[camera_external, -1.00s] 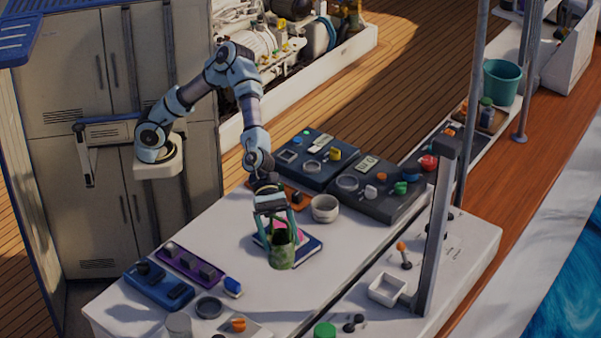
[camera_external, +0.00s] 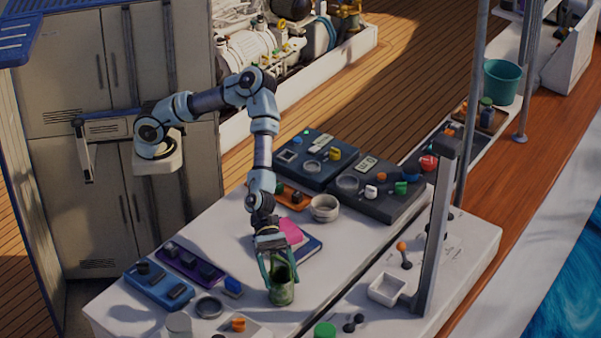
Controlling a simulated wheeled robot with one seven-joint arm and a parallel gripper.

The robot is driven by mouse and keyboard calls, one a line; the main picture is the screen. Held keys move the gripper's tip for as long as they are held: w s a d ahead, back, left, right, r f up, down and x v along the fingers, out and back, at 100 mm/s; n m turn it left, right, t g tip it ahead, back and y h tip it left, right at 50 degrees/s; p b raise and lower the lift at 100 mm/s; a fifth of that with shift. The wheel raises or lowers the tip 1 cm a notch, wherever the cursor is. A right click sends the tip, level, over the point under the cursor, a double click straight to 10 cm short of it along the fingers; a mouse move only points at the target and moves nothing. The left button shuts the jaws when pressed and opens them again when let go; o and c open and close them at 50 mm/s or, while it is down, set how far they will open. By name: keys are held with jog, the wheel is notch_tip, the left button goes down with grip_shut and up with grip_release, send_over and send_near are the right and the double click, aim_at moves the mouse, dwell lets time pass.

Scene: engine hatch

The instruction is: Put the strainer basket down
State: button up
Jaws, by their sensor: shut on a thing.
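The strainer basket (camera_external: 282,293) is a green, mottled, open-topped cup. It is upright at the front middle of the white table (camera_external: 330,270). My gripper (camera_external: 279,274) points down from above and is shut on the basket near its rim. The basket is at or very close to the table top; I cannot tell whether its base touches.
A blue book (camera_external: 308,246) with a pink item (camera_external: 291,231) on it lies just behind. A white bowl (camera_external: 324,208) stands further back. A blue tray (camera_external: 160,287), a purple tray (camera_external: 190,266) and a dark ring (camera_external: 209,306) are to the left. Bare table lies right of the basket.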

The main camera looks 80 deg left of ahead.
jog(key=shift+f, duration=0.2)
jog(key=shift+f, duration=0.15)
jog(key=o, duration=1.2)
jog(key=shift+r, duration=0.2)
jog(key=shift+a, duration=0.15)
jog(key=b+v, duration=0.2)
jog(key=v, duration=0.9)
jog(key=shift+a, duration=0.35)
jog(key=shift+s+r, duration=0.1)
